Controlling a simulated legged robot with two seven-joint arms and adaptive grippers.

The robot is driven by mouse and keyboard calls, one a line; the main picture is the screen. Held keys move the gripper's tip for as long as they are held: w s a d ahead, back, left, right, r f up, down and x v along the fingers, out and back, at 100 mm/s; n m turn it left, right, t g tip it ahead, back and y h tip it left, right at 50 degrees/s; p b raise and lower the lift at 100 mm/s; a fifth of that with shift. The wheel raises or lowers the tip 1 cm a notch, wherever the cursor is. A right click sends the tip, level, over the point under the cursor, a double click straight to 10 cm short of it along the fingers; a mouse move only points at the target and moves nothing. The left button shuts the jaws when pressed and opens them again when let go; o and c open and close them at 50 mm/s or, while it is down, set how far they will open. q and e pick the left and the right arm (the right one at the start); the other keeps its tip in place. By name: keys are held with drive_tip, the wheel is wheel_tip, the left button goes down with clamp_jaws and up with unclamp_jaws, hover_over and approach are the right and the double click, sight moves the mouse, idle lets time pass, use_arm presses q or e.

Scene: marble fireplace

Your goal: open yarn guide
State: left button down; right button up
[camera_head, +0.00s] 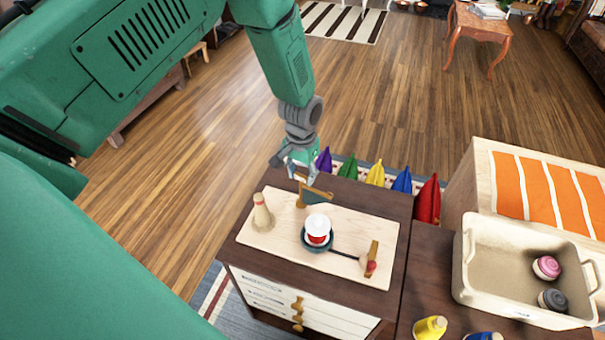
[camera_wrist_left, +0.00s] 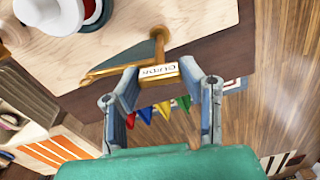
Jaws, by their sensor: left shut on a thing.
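The yarn guide (camera_head: 315,195) is a brass-coloured piece at the back edge of a pale wooden board (camera_head: 275,231). In the left wrist view, the guide's arm (camera_wrist_left: 105,72) runs left from near a brass post (camera_wrist_left: 159,38) and bears a white lettered tab. My left gripper (camera_head: 302,176) reaches down from behind the board. In the left wrist view, my left gripper (camera_wrist_left: 159,73) has its fingertips on both ends of the tab and is shut on it. A red-and-white spool (camera_head: 317,228) sits in a dark round holder in the middle of the board. My right gripper is out of view.
A cream yarn cone (camera_head: 262,212) stands at the board's left. A small post with a red knob (camera_head: 371,265) is at its right. A cream bin (camera_head: 474,271) with pink and grey yarn stands right. Several coloured pennant-like cones (camera_head: 375,173) line up behind the cabinet.

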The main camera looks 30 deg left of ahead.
use_arm(q)
drive_tip(key=shift+s, duration=0.1)
idle(0.4)
drive_tip(key=c, duration=1)
unclamp_jaws()
drive_tip(key=shift+c, duration=0.2)
drive_tip(key=shift+r, duration=0.15)
wheel_tip(320, 180, up, 12)
drive_tip(key=shift+f, duration=0.25)
